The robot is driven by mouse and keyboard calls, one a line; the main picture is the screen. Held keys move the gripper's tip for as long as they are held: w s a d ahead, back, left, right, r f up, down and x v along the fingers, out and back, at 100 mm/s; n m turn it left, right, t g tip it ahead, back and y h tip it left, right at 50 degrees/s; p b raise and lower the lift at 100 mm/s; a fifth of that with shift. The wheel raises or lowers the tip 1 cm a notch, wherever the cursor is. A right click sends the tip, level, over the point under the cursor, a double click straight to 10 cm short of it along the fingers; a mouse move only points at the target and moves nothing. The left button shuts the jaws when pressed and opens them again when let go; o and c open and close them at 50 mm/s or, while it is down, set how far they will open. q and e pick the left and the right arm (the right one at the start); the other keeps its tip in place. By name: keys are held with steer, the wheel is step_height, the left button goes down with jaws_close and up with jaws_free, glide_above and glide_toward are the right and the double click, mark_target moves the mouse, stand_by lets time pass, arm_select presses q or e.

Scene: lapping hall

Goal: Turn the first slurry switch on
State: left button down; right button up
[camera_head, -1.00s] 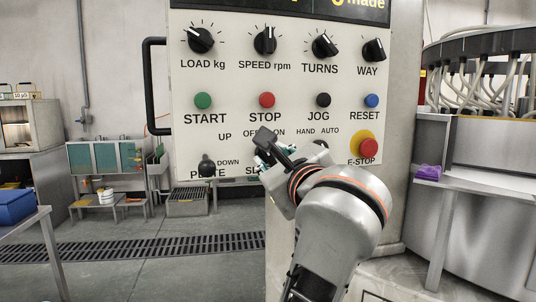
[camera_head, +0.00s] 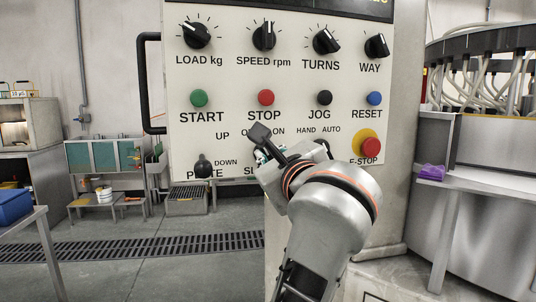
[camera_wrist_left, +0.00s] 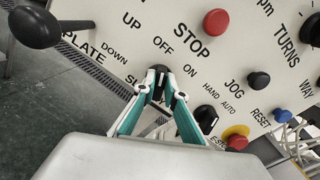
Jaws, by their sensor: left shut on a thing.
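The slurry switch (camera_wrist_left: 158,70) is a small dark knob below the OFF and ON labels in the left wrist view. Its label is mostly covered, with only its first letters showing. My left gripper (camera_wrist_left: 158,82) has its two fingertips closed on the sides of this knob. The head view shows the same gripper (camera_head: 268,150) at the lower part of the white control panel (camera_head: 230,110), where it hides the switch. Which way the knob points cannot be told. My right gripper is not in view.
The black plate lever (camera_head: 203,166) is left of my gripper. The HAND/AUTO knob (camera_wrist_left: 206,118) and the E-STOP button (camera_head: 367,144) are close on the right. START (camera_head: 199,97), STOP (camera_head: 266,97), JOG and RESET buttons sit above.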

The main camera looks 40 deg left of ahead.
arm_select(q)
steer(key=shift+r+m+p, duration=0.25)
steer(key=shift+m+p, duration=0.45)
steer(key=m+p, duration=0.6)
steer(key=p, duration=0.1)
steer(key=m+p, duration=0.4)
steer(key=shift+w+d+f, duration=0.15)
steer(key=shift+w+f, duration=0.1)
steer(key=shift+w, duration=0.05)
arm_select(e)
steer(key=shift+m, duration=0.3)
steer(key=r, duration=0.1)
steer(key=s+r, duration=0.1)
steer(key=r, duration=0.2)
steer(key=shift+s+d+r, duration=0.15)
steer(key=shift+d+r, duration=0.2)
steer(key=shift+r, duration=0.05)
arm_select(q)
steer(key=shift+f+m, duration=0.1)
steer(key=shift+m, duration=0.2)
steer(key=c, duration=2.1)
jaws_free()
steer(key=shift+d, duration=0.1)
